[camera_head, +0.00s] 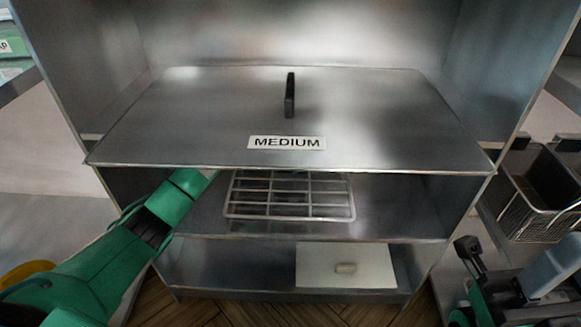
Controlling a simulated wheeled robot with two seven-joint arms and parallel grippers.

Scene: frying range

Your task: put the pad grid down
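The pad grid (289,195), a rectangular metal wire rack, is under the top steel plate, over the middle shelf (390,215). It looks about level; I cannot tell whether it rests fully on the shelf. Its far edge is hidden by the plate. My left arm reaches in from the left, and its green wrist (178,200) ends near the grid's left side. The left fingertips are hidden under the plate, so I cannot see whether they touch the grid. My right gripper (468,255) is low at the right edge, away from the grid; its opening is unclear.
The steel plate (370,125) labelled MEDIUM, with a black handle (290,95), overhangs the middle shelf. A pale flat panel (345,266) lies on the bottom shelf. A wire fryer basket (540,190) stands at the right. The middle shelf is clear right of the grid.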

